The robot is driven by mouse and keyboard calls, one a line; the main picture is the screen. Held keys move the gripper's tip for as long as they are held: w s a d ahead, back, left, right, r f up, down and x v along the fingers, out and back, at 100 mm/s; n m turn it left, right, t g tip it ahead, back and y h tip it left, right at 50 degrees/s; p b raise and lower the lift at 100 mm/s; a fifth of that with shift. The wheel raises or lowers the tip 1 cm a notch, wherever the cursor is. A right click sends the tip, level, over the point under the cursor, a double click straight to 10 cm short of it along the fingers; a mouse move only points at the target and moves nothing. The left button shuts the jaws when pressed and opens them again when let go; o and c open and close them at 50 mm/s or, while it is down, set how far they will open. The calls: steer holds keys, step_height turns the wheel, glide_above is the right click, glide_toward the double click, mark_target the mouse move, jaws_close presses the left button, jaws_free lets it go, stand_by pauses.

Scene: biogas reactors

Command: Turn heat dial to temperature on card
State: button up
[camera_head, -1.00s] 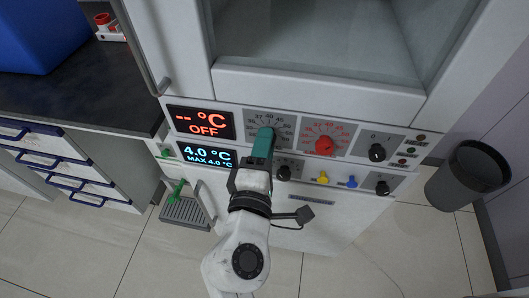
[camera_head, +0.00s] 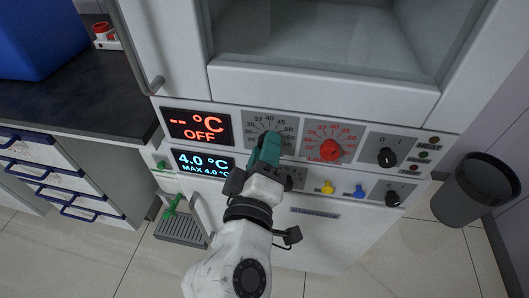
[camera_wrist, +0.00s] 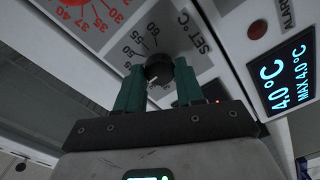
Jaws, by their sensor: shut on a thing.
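The black heat dial (camera_wrist: 159,68) sits on a grey scale plate marked SET °C, with numbers such as 50, 55 and 60 in the wrist view. My gripper (camera_wrist: 156,85) has its green fingers on both sides of this dial and is shut on it. In the head view the fingers of my gripper (camera_head: 268,146) cover the dial, above them the scale (camera_head: 268,124) shows 35 to 50. The dial's exact setting cannot be read. The red display (camera_head: 197,126) reads "-- °C OFF". I see no card in either view.
A blue display (camera_head: 203,163) reads 4.0 °C, MAX 4.0 °C. A red dial (camera_head: 330,150) and a black switch knob (camera_head: 387,157) are to the right. Below are yellow (camera_head: 327,187) and blue (camera_head: 360,191) knobs. A dark bin (camera_head: 474,190) stands at right.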

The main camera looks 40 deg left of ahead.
steer(key=shift+f, duration=0.15)
steer(key=o, duration=1)
steer(key=shift+o, duration=0.2)
steer(key=v, duration=1)
steer(key=shift+s+d, duration=0.2)
steer(key=shift+s, duration=0.15)
